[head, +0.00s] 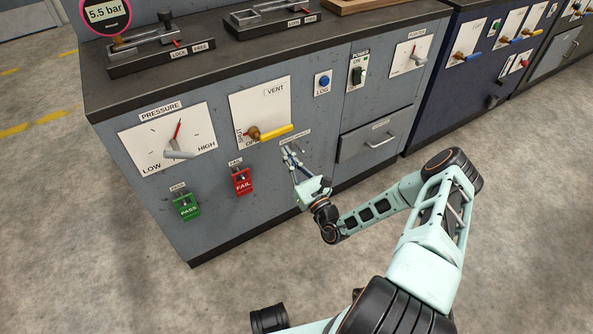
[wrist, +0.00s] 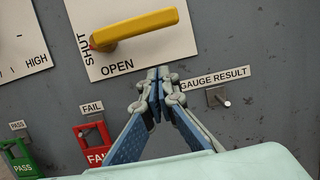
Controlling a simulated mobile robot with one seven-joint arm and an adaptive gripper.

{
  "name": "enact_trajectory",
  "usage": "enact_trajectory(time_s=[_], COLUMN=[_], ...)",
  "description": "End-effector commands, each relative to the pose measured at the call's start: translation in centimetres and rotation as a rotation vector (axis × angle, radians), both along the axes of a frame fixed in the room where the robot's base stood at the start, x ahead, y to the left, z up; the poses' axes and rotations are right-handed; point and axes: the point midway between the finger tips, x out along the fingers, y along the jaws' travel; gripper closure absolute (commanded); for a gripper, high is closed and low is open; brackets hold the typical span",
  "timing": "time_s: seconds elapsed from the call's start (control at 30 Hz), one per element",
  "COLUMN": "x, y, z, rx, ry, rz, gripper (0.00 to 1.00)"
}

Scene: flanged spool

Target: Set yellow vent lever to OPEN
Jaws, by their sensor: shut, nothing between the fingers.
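The yellow vent lever (head: 278,131) sits on a white plate (head: 262,101) marked VENT, SHUT and OPEN on the grey cabinet front. In the wrist view the lever (wrist: 142,26) points to the right and slightly up from its pivot at the left, above the word OPEN; SHUT is written at the pivot's left. My gripper (head: 287,150) is just below and right of the lever in the head view. In the wrist view my gripper (wrist: 158,72) has its fingertips together, below the lever and right of the OPEN label, with nothing between them. It appears apart from the lever.
A gauge result peg (wrist: 218,98) is right of my fingers. A red FAIL tag (head: 241,181) and green PASS tag (head: 186,206) hang at lower left. The pressure dial (head: 168,139) is left, a blue LOG button (head: 323,84) and drawer (head: 376,137) right.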

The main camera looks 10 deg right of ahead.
Motion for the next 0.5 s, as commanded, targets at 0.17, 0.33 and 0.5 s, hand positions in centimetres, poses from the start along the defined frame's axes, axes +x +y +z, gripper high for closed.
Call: enact_trajectory(time_s=[0.17, 0.33, 0.5], x=[0.4, 0.4, 0.4], y=[0.1, 0.1, 0.1], z=[2.4, 3.7, 4.1], rx=[-0.001, 0.000, -0.001], ry=[0.000, 0.000, 0.000], rz=[0.001, 0.000, 0.000], gripper=[1.00, 1.00, 1.00])
